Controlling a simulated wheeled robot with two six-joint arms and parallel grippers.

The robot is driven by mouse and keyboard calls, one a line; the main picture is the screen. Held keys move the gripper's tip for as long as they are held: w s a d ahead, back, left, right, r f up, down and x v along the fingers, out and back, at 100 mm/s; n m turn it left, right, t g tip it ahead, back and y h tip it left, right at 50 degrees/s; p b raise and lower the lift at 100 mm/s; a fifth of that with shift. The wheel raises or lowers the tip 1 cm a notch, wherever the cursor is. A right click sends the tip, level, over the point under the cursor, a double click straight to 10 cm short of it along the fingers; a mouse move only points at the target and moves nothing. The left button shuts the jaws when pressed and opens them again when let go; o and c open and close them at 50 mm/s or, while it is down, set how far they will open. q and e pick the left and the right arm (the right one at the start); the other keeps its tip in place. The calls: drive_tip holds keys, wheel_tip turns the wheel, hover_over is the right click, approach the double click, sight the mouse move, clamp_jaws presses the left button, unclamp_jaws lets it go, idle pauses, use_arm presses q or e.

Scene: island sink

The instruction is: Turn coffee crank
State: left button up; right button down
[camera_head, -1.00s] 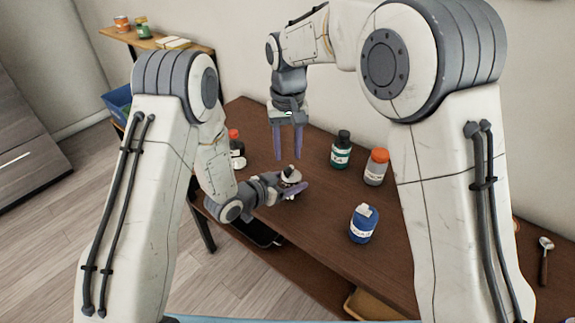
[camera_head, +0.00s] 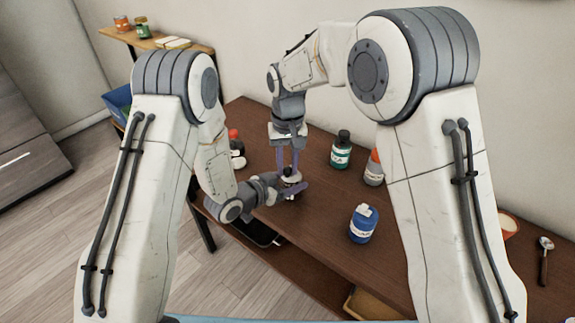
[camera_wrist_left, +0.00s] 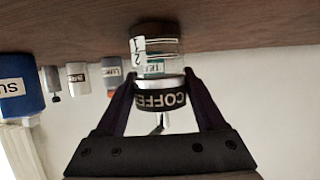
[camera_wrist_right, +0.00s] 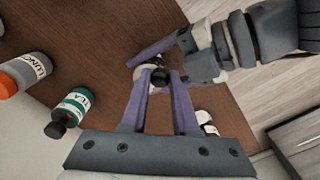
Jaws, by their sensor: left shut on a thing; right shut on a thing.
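The coffee grinder (camera_head: 291,178) stands on the brown table, mostly covered by my grippers in the head view. In the left wrist view it appears upside down, with a clear glass jar and a dark COFFEE band (camera_wrist_left: 160,97); a thin metal crank part (camera_wrist_left: 164,122) shows beyond the band. My left gripper (camera_head: 300,188) is shut around the banded body from the side. My right gripper (camera_head: 289,168) points down from above and is shut on the crank's black knob (camera_wrist_right: 161,77), as the right wrist view shows. Most of the crank arm is hidden.
A green-labelled TEA bottle (camera_head: 341,150), an orange-capped LUNCH jar (camera_head: 374,169) and a blue SUGAR container (camera_head: 363,224) stand right of the grinder. A red-capped bottle (camera_head: 236,146) is behind my left arm. A spoon (camera_head: 544,262) lies far right.

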drive_tip(key=m, duration=0.2)
drive_tip(key=a+m, duration=0.1)
drive_tip(key=m, duration=0.2)
drive_tip(key=shift+w+a+m, duration=0.2)
drive_tip(key=shift+w+m, duration=0.1)
drive_tip(key=shift+w, duration=0.1)
drive_tip(key=c, duration=0.9)
unclamp_jaws()
wheel_tip(320, 180, up, 12)
